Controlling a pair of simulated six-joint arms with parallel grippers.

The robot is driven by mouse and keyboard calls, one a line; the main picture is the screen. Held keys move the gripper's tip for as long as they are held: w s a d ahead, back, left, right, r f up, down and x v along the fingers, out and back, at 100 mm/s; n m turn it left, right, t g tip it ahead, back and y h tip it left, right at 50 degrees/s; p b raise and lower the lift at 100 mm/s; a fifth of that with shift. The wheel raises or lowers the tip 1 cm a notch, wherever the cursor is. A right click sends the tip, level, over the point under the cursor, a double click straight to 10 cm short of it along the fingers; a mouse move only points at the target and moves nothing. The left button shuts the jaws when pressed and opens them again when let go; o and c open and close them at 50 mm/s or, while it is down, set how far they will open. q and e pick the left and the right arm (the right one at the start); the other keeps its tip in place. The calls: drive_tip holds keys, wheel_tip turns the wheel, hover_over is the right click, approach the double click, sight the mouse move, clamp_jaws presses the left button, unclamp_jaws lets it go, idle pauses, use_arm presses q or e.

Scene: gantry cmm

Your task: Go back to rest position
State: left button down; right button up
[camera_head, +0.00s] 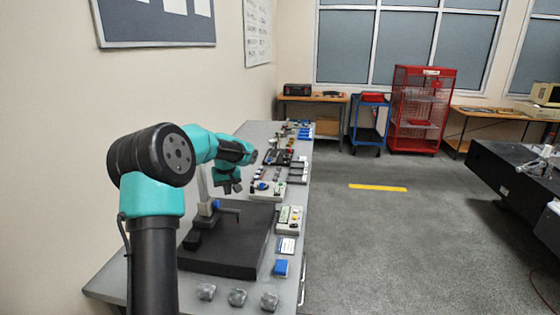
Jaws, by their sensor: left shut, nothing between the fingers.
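My left arm, teal and black, rises at the left of the head view and reaches over the grey bench (125,283). My left gripper (231,188) points down above the black surface plate (226,262), near its far side. The gripper is small in the picture; its fingers look shut and nothing shows between them. A measuring stand (204,190) with a blue part stands on the plate beside and partly behind my arm. My right gripper is not in view.
A red cage cart (421,105) and blue trolley (368,125) stand far back.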

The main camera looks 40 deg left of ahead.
use_arm(q)
drive_tip(key=shift+f, duration=2.5)
